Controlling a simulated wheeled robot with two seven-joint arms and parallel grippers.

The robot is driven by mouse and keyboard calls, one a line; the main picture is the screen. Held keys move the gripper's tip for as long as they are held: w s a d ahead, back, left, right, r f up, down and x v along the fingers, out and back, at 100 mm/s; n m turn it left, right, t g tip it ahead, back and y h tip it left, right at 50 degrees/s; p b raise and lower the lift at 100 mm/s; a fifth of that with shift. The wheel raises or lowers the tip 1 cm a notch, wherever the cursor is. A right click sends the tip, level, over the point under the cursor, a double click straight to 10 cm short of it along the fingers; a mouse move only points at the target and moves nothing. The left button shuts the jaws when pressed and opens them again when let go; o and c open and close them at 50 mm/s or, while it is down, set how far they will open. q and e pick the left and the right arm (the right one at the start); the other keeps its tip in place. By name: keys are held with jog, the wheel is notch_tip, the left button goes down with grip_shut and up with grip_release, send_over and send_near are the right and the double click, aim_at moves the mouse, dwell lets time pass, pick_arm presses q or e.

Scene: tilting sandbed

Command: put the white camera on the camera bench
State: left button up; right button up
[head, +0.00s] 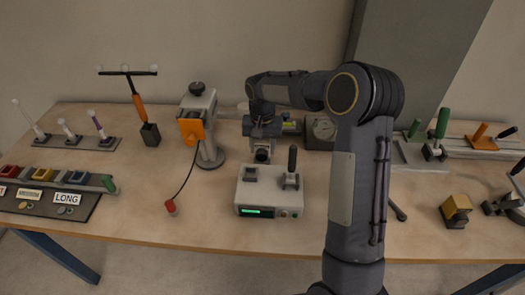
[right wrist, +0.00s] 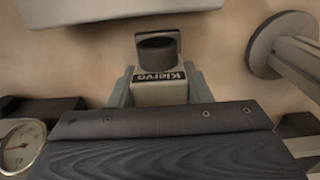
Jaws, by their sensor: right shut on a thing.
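My right gripper (head: 263,138) is shut on the white camera, seen in the right wrist view as a pale body (right wrist: 160,92) labelled "Klervo" with a dark round lens part in front. In the head view only its dark front (head: 262,155) shows clearly, below the gripper. It is held just behind the white instrument box; any gap to the table is hard to judge. No part is clearly marked as the camera bench; a grey rail with an orange block (head: 480,136) lies at the back right. My left gripper is not in view.
The white instrument box (head: 250,210) with a green display and a lever stands in front. A grey column stand (head: 210,150) with an orange part is close on the left. A dial gauge (head: 323,128) is close on the right.

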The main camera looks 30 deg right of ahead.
jog(key=shift+f, duration=1)
jog(key=shift+f, duration=0.15)
jog(key=o, duration=1.3)
